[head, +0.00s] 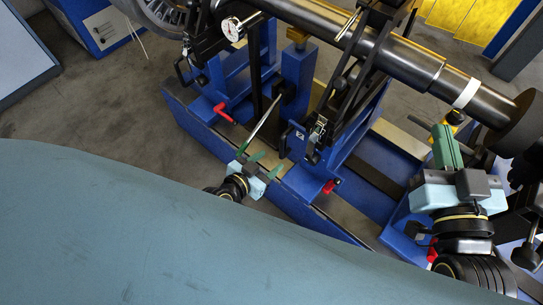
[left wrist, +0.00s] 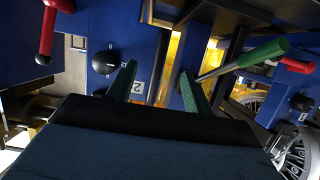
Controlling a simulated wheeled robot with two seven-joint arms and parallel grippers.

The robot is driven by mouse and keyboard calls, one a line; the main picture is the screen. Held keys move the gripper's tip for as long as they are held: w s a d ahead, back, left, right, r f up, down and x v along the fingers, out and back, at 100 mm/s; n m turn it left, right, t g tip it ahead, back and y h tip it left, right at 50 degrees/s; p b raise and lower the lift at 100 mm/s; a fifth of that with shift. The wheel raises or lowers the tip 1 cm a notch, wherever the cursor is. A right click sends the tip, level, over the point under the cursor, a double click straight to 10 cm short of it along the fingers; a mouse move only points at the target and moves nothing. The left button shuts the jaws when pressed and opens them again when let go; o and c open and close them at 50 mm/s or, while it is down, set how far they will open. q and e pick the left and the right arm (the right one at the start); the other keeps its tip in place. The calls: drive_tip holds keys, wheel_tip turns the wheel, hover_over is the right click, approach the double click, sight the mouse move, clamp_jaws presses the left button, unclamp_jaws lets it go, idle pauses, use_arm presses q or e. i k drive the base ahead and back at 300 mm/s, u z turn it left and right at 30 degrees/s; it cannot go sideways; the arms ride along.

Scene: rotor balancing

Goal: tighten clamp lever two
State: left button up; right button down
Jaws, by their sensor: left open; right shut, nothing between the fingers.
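Two red levers sit low on the blue stand. The one (head: 331,186) beneath the pedestal with the "2" plate (left wrist: 137,87) also shows in the left wrist view (left wrist: 47,30). The other red lever (head: 222,112) is under the left pedestal and shows at the right of the wrist view (left wrist: 297,65). My left gripper (head: 267,163) is open and empty between them, green fingers spread. A silver rod lever with a green grip (left wrist: 262,54) passes beside one finger; I cannot tell whether they touch. My right gripper (head: 446,145) is shut and empty at the right, below the shaft.
A dark shaft (head: 405,62) runs over the pedestals to a black disc (head: 520,125). A dial gauge (head: 231,29) is at the upper left. A black knob (left wrist: 106,60) is near the "2" plate. A blue-grey surface (head: 130,225) fills the foreground.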

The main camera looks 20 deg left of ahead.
sight(330, 185)
drive_tip(key=k, duration=1.5)
